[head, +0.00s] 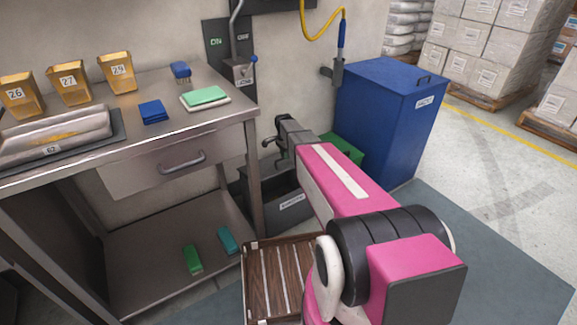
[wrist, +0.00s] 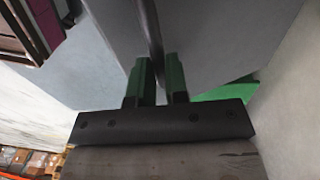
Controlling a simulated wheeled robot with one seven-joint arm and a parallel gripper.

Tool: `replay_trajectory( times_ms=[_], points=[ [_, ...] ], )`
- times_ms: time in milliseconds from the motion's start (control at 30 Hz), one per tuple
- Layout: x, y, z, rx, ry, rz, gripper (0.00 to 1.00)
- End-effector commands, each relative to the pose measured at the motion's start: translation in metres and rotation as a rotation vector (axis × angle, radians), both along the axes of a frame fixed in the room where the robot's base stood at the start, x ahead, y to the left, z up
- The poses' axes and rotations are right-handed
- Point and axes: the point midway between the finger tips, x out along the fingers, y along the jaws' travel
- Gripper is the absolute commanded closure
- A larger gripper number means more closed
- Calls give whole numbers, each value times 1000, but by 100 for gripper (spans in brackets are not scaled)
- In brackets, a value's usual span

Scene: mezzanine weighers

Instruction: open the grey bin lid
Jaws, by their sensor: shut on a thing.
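The dark grey bin (head: 287,214), with a white label on its front, stands on the floor between the steel bench and the green bin. My gripper (head: 270,142) is above it in the head view, seen from behind my arm. In the wrist view its green fingers (wrist: 160,78) are closed around a dark handle bar (wrist: 152,35). A broad grey panel beside the bar looks like the lid (wrist: 220,42). My arm hides part of the bin, and I cannot tell exactly how far the lid is raised.
A green bin (head: 343,150) and a tall blue bin (head: 385,125) stand to the right. A slatted wooden rack (head: 262,280) lies low beside my arm. Open floor is at right.

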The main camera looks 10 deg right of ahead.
Motion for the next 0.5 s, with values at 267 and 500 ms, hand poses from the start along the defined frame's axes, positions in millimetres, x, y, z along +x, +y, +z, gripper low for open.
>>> replay_trajectory(
  times_ms=[267, 500],
  points=[
    [58, 23, 49, 5, -14, 1, 100],
    [110, 44, 78, 8, -13, 1, 100]
  ],
)
